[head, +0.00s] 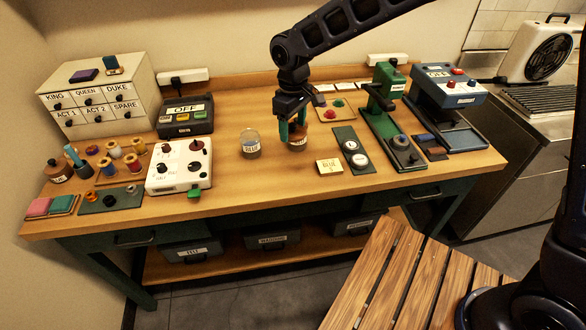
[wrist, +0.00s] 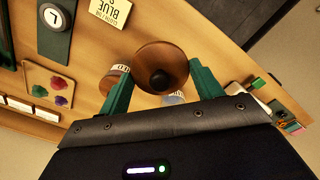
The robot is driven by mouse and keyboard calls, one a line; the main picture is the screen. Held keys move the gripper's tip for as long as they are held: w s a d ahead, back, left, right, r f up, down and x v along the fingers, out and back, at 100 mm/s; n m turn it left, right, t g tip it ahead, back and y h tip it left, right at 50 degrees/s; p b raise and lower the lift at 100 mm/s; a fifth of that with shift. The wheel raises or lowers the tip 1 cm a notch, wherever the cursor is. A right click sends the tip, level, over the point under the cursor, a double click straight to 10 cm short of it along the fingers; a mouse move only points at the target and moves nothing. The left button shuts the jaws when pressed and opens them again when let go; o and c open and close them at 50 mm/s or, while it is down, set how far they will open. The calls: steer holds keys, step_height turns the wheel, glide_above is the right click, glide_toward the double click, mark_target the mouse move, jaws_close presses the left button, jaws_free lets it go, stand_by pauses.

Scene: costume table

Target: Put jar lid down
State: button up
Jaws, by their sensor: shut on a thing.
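My gripper (head: 293,128) has its green fingers on both sides of a round brown jar lid with a dark knob, seen in the wrist view (wrist: 160,62). The fingers are shut on the lid. A brown jar (head: 298,142) with a white label stands on the table just under my gripper in the head view. In the wrist view this jar (wrist: 117,76) shows partly beside the lid, near the left finger. A clear glass jar (head: 250,146) with a label stands to its left. The gap between lid and jar is hard to judge.
A yellow note (head: 328,166) and a dark mat with round dials (head: 353,151) lie to the right. A white control box (head: 180,167) stands left of the glass jar. A green press (head: 386,112) stands further right. Bare wood lies in front of the jars.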

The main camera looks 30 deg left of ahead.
mark_target(293, 136)
step_height(293, 136, down, 16)
steer(key=shift+f, duration=0.1)
stand_by(0.5)
steer(key=o, duration=1)
step_height(293, 136, up, 12)
steer(key=shift+r, duration=0.1)
